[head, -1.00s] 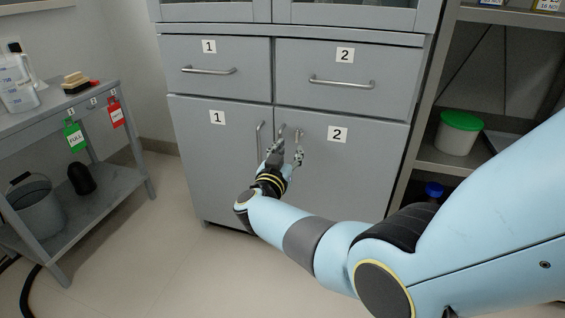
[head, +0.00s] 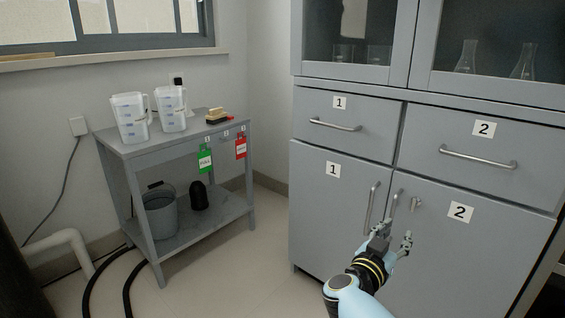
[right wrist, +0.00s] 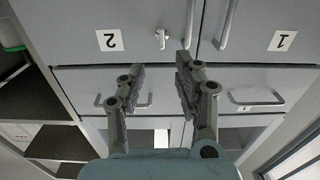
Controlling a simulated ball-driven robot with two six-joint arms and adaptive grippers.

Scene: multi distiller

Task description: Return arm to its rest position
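My right gripper (head: 394,236) is open and empty, in front of the lower cabinet doors. In the right wrist view its two fingers (right wrist: 160,68) stand apart with nothing between them. Lower door 1 (head: 330,215) and lower door 2 (head: 455,250) look shut. Door 1's handle (head: 371,209) is just left of the gripper. Door 2's handle (right wrist: 189,22) and a small key (right wrist: 162,38) show past the fingertips in the right wrist view. I cannot tell whether the gripper touches anything. My left gripper is not in view.
Drawer 1 (head: 348,125) and drawer 2 (head: 480,157) are shut above the doors. A grey side table (head: 165,145) at the left holds clear jugs (head: 130,117), with a bucket (head: 160,212) on its lower shelf. Open floor (head: 240,265) lies between table and cabinet.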

